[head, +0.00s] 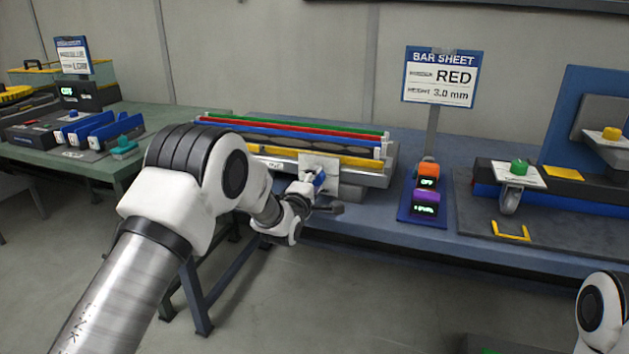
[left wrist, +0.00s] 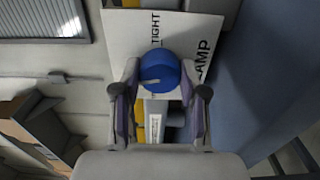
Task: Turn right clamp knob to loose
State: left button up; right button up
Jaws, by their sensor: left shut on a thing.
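A blue clamp knob (left wrist: 160,72) sits on a white label plate (left wrist: 118,42) marked TIGHT and CLAMP in the left wrist view. A pale pointer mark shows on the knob. My left gripper (left wrist: 160,85) is shut on the knob, one finger on each side. My right gripper is out of view; only part of my right arm shows at the lower right.
Red, green, blue and yellow bars lie along the fixture. A sign (head: 441,77) reads BAR SHEET, RED, 3.0 mm. Orange (head: 428,174) and purple (head: 425,204) display boxes stand right of the fixture. Further right is a station with a green knob (head: 519,167).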

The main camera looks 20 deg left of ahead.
pick_arm(q)
jog(key=n, duration=1)
jog(key=shift+n+p, duration=0.35)
jog(key=shift+n, duration=1.95)
jog(key=shift+f, duration=0.1)
jog(key=o, duration=1.1)
jog(key=shift+o, duration=0.2)
jog(key=shift+s, duration=0.1)
jog(key=s, duration=1.1)
jog(key=shift+s+a, duration=0.25)
jog(key=shift+s, duration=0.15)
